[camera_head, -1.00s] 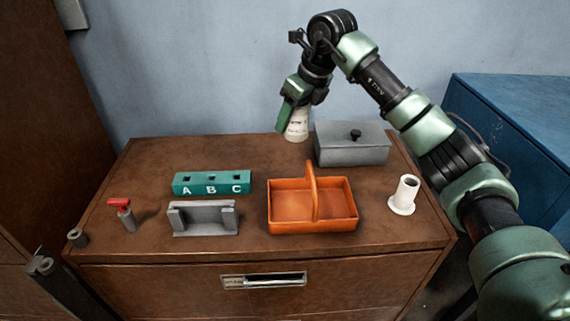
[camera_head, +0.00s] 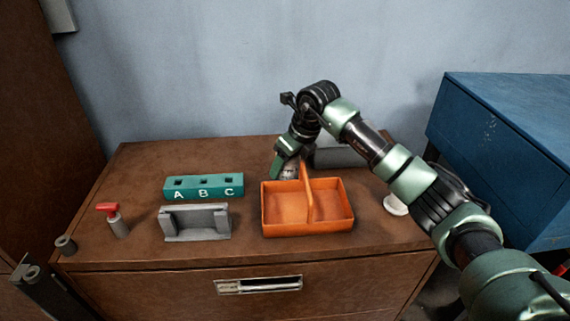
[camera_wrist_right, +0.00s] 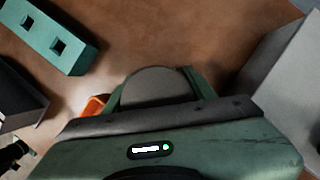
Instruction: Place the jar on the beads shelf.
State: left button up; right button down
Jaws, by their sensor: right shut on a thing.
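My right gripper (camera_head: 284,170) is shut on a small pale jar (camera_head: 289,172), behind the orange basket and low over the cabinet top. The gripper and basket hide most of the jar. In the right wrist view the jar's round grey top (camera_wrist_right: 157,86) shows between the two fingers of the right gripper (camera_wrist_right: 155,92). I cannot tell whether the jar touches the cabinet top. No shelf marked for beads can be made out. My left gripper is not in view.
The orange basket (camera_head: 280,230) stands close in front of the jar. A teal A-B-C block (camera_head: 204,187) and a grey holder (camera_head: 195,224) are to its left. A grey lidded box (camera_head: 342,156) is behind my arm. A white flanged piece (camera_head: 394,206) is right.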

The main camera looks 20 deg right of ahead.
jog(key=c, duration=0.5)
grip_release()
